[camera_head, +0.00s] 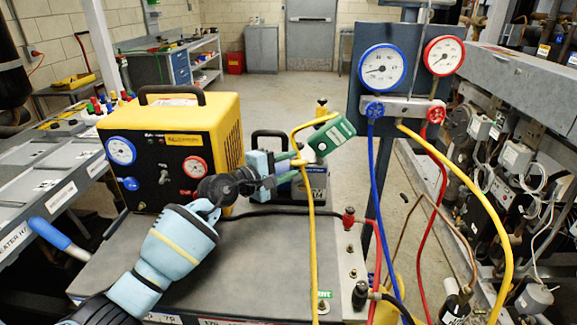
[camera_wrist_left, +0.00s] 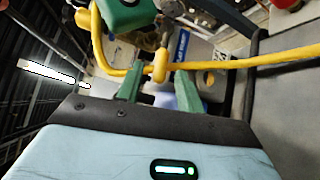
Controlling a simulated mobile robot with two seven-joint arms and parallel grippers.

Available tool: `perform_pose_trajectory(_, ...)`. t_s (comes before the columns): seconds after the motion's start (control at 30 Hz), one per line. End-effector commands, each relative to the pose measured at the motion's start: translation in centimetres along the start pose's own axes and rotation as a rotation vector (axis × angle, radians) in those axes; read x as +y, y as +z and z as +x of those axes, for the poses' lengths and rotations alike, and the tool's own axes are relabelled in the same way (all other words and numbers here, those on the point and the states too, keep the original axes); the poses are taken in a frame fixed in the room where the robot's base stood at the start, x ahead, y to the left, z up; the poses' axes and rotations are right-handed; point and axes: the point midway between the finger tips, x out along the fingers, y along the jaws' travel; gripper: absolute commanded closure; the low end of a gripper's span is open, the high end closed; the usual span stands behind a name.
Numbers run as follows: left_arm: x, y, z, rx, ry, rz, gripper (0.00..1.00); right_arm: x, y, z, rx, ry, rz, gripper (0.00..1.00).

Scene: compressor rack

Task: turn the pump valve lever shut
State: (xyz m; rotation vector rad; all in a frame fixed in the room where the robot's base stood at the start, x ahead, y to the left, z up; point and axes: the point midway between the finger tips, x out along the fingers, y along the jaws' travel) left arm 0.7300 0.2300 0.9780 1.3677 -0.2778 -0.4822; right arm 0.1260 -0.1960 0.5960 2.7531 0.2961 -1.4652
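The vacuum pump (camera_head: 318,183), blue-grey with a black handle, stands on the grey cart top, partly hidden behind my left gripper. Above it a green labelled piece (camera_head: 331,136) sits tilted by the yellow hose's upper end; it may be the valve lever, but I cannot tell for sure. It also shows at the top of the left wrist view (camera_wrist_left: 124,14). My left gripper (camera_head: 301,165) is just below and left of it. In the left wrist view its green fingers (camera_wrist_left: 160,74) are apart, with a yellow hose fitting (camera_wrist_left: 160,62) at the tips; contact is unclear. My right gripper is out of view.
A yellow recovery unit (camera_head: 215,125) stands close behind my left arm. The yellow hose (camera_head: 311,240) hangs down in front of the pump. A gauge panel (camera_head: 400,107) with blue, red and yellow hoses stands right. Black fittings (camera_head: 360,293) stand at the cart's right edge.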

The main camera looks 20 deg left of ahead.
Motion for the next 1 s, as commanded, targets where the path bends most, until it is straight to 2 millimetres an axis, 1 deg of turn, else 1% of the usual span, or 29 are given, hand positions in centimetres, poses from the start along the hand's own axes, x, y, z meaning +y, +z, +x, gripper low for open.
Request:
perform_pose_trajectory(0.3,0.03,0.01,0.24,0.000,0.000,0.001,0.63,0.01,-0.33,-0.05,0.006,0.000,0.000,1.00)
perform_pose_trajectory(0.5,0.02,0.01,0.23,0.000,0.000,0.001,0.89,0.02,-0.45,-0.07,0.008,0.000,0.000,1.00)
perform_pose_trajectory(0.6,0.02,0.01,0.22,0.000,0.000,0.001,1.00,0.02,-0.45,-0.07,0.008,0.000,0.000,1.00)
perform_pose_trajectory(0.87,0.03,-0.02,0.20,0.000,0.000,0.001,1.00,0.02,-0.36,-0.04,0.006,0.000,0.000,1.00)
perform_pose_trajectory(1.0,0.10,-0.49,-0.03,0.002,-0.007,0.008,1.00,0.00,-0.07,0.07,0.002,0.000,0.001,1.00)
